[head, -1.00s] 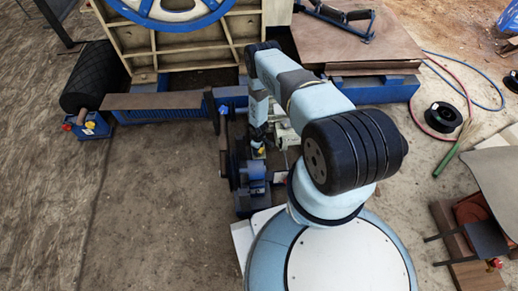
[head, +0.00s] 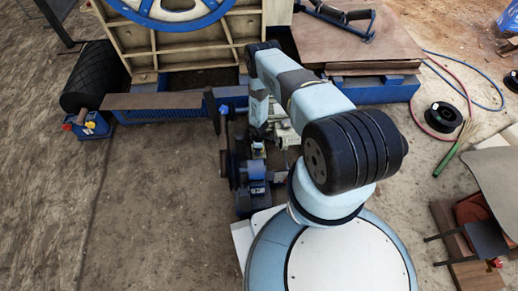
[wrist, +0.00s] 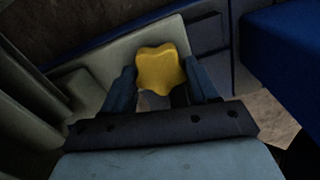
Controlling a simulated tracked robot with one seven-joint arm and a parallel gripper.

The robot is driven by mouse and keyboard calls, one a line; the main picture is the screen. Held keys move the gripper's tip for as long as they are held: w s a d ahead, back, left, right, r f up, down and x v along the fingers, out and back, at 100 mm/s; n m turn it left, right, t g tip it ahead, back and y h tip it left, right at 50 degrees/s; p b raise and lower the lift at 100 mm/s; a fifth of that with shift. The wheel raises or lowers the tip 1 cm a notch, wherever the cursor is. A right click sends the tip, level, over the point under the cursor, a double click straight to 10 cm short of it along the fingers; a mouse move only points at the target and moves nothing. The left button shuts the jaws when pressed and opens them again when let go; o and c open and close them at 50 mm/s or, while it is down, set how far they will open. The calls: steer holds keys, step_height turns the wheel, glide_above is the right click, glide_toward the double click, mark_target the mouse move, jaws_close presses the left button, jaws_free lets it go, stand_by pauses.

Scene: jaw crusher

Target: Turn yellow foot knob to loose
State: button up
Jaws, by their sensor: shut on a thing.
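The yellow foot knob (wrist: 160,68) is a lobed star-shaped knob in the middle of the wrist view. My gripper (wrist: 164,84) has one dark finger on each side of it and is shut on it. The knob sits in front of a pale grey-green casting. Its stem and lower side are hidden by my gripper. In the head view my arm reaches down to the blue and grey machinery, and my gripper (head: 257,148) is small and partly hidden there, so the knob cannot be made out clearly.
In the wrist view a blue block (wrist: 286,45) stands close on the right. In the head view a blue motor-like unit (head: 254,172) is just below my gripper. The large blue wheel (head: 165,12) stands behind. Open dirt floor (head: 150,210) lies to the left.

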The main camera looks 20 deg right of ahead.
steer(key=shift+s, duration=0.1)
steer(key=o, duration=1.1)
steer(key=shift+c, duration=0.2)
steer(key=shift+r, duration=0.1)
step_height(320, 180, up, 14)
steer(key=shift+f, duration=0.25)
